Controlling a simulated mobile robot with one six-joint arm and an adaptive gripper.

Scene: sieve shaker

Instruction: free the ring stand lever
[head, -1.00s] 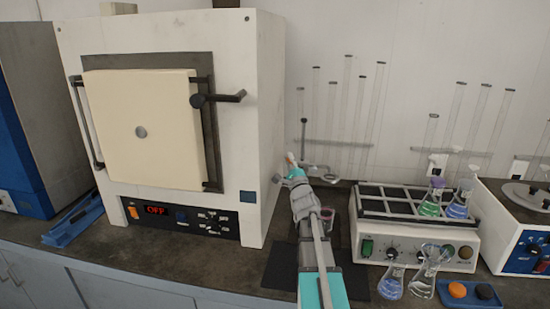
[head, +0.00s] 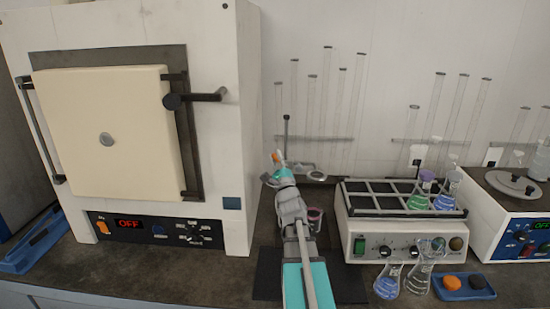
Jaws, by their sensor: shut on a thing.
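The ring stand (head: 286,135) stands behind my arm, near the wall. Its thin dark rod is upright, and a small ring (head: 316,176) shows to the right of the rod. My gripper (head: 277,163) is at the far end of my arm, just left of the rod's lower part. It is shut on a small orange-tipped piece that sticks up at its end. I cannot tell whether this piece is the lever or whether it touches the stand. My arm hides the stand's base and much of the gripper's fingers.
A large white furnace (head: 245,150) stands close on the left. A hotplate-like unit (head: 362,238) with a rack and flasks is on the right. Loose flasks (head: 388,285) stand at the front right. Tall tubes line the wall.

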